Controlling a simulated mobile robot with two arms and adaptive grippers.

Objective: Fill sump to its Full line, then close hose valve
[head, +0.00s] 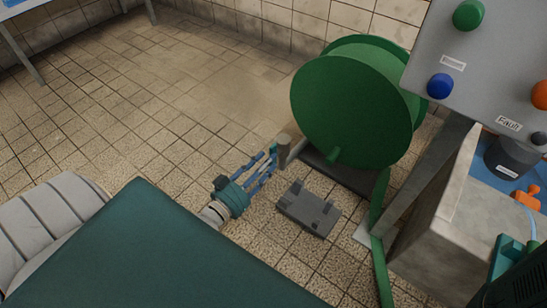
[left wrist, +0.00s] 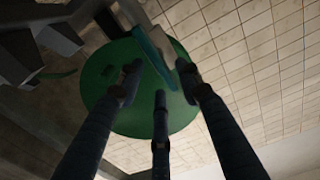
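My left gripper (head: 270,163) reaches in low over the floor, its fingers extended and spread. In the left wrist view the open fingers (left wrist: 158,82) point toward the green reel (left wrist: 152,118), with a teal and pale bar (left wrist: 158,50) near the tips. The large green hose reel (head: 350,108) shows in the head view, with a green hose (head: 379,215) hanging down to the floor. I cannot make out a sump Full line or surely identify the hose valve.
A grey control panel (head: 490,65) with coloured buttons and a Fault label stands at upper right. Below it are a concrete block (head: 440,220), a dark round container (head: 510,155) and an orange fitting (head: 526,197). A grey plate (head: 308,208) lies near my gripper.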

